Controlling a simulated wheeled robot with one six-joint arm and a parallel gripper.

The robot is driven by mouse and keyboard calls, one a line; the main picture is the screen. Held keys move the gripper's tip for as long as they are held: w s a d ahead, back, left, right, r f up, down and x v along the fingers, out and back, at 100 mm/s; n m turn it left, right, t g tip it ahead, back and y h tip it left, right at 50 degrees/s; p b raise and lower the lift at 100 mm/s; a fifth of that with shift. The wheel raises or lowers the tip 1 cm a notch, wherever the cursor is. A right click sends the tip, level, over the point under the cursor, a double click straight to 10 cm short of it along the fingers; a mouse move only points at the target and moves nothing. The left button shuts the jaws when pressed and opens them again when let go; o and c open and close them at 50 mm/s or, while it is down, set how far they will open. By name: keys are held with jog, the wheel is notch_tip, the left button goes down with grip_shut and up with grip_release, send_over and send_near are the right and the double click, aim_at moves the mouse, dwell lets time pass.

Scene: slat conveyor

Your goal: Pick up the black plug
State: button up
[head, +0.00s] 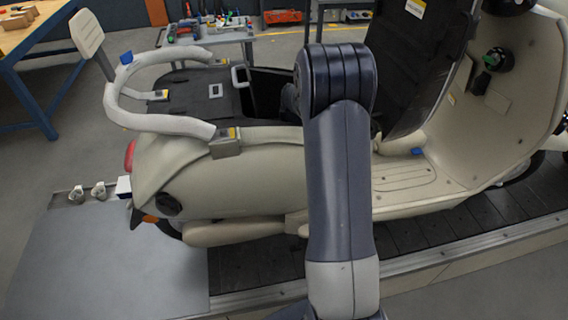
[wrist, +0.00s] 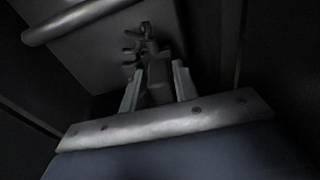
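My gripper (wrist: 158,68) shows in the wrist view, in a dark, tight space. Its two pale fingers stand apart, so it looks open. Between and just beyond them is a dark grey, connector-like piece (wrist: 157,78), which may be the black plug; the dim light hides its colour and whether the fingers touch it. In the head view my arm hides my gripper, and I cannot make out the plug there. The arm stands in front of the open compartment (head: 262,92) of the cream scooter (head: 250,185).
In the wrist view a metal panel (wrist: 108,50) with a rounded bar (wrist: 75,22) lies close by. In the head view the raised black seat (head: 425,60) is right of my arm, and a pale grab rail (head: 125,105) is at left. A tool cart (head: 215,35) stands behind.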

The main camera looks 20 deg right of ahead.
grip_shut()
jog(key=shift+r, duration=0.2)
notch_tip(320, 180, up, 29)
jog(key=p, duration=0.9)
jog(key=shift+r, duration=0.2)
dwell(2.8)
jog(key=shift+r, duration=0.15)
jog(key=shift+r, duration=0.15)
